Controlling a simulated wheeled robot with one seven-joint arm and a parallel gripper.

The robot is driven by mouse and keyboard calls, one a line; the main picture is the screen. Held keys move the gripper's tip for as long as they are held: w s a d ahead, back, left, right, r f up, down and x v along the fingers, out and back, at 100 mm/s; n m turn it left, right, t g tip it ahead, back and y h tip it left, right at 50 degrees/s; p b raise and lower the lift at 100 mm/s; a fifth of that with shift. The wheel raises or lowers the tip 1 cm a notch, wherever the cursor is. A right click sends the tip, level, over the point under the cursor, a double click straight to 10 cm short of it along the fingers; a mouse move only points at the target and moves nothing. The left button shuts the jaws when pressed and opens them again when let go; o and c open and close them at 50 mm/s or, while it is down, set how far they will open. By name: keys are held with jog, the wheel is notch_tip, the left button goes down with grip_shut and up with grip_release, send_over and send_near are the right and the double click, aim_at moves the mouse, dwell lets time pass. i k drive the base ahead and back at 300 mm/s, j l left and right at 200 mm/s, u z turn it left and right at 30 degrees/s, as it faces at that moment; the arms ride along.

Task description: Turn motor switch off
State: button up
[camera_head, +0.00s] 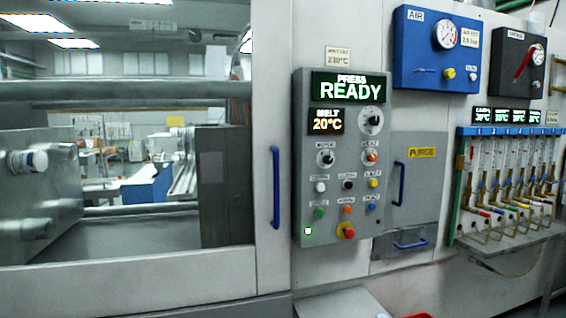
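The grey control panel (310,200) stands upright in the middle of the view. Its displays read PRESS READY and MELT 20°C. A black rotary knob (325,157) sits at the panel's left, with a small label above that is too blurred to read surely. A larger dark knob (370,121) is at the upper right, and an orange-centred knob (371,156) is below it. I cannot tell for certain which one is the motor switch, nor its setting. My gripper is not in view.
Several coloured buttons and a red-yellow knob (346,230) crowd the lower panel. Blue handles (275,188) and (401,184) stick out on either side. A blue AIR box (410,75) hangs above right. A rack of tubes (495,190) juts out at far right.

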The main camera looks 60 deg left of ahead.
aim_at(327, 159)
jog(key=u, duration=1.95)
jog(key=i+j+u, duration=0.25)
jog(key=u, duration=0.25)
